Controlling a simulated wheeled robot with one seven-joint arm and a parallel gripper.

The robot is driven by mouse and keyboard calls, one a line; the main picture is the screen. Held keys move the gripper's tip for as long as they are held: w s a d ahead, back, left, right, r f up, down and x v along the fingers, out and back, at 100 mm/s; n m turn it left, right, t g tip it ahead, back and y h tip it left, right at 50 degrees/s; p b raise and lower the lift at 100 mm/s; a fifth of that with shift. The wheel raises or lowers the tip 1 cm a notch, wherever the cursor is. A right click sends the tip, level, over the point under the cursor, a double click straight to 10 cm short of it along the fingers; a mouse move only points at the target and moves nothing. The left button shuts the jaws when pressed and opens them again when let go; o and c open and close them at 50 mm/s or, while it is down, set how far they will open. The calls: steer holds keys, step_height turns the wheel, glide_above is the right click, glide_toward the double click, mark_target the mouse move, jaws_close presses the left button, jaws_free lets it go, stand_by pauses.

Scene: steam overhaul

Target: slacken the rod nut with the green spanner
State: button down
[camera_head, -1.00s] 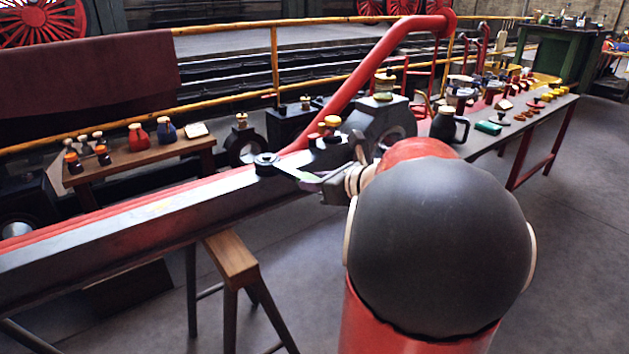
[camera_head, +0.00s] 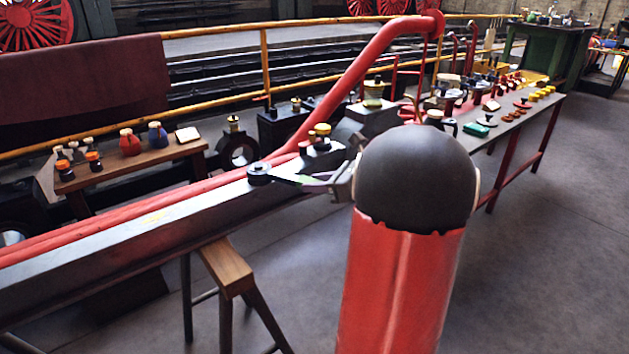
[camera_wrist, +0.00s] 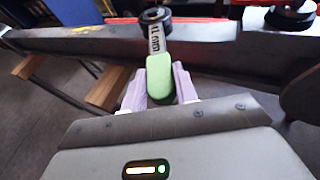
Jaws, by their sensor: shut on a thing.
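My gripper (camera_wrist: 172,92) is shut on the green handle of the spanner (camera_wrist: 158,66) in the wrist view. The spanner's steel shank points away from me, and its ring end sits around or over the dark rod nut (camera_wrist: 155,14) on top of the rod. In the head view the rod nut (camera_head: 260,172) is on the upper face of the long grey rod (camera_head: 130,230). The spanner (camera_head: 300,179) reaches right from it to my gripper (camera_head: 338,182), partly hidden behind my arm. How deep the ring sits on the nut I cannot tell.
A wooden trestle (camera_head: 226,266) stands under the rod. A small bench (camera_head: 135,167) with several pots is at the left. A long table (camera_head: 520,125) with cups and tins runs along the right. A yellow rail (camera_head: 215,103) crosses behind. The floor at the right is clear.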

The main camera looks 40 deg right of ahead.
steer(key=shift+w+r, duration=0.1)
steer(key=shift+r, duration=0.05)
steer(key=shift+w+d+r+n+y+p, duration=0.15)
steer(key=shift+w+d+n+y+p, duration=0.2)
steer(key=shift+d+p, duration=0.4)
steer(key=shift+w+d+n+g+y+p, duration=0.2)
steer(key=shift+n+g+y+p, duration=0.15)
steer(key=shift+n+g+p, duration=0.1)
steer(key=shift+w+d+f+n+g+y+p, duration=0.25)
steer(key=shift+w+d+n+y+p, duration=0.15)
steer(key=shift+p, duration=0.5)
steer(key=shift+r, duration=0.1)
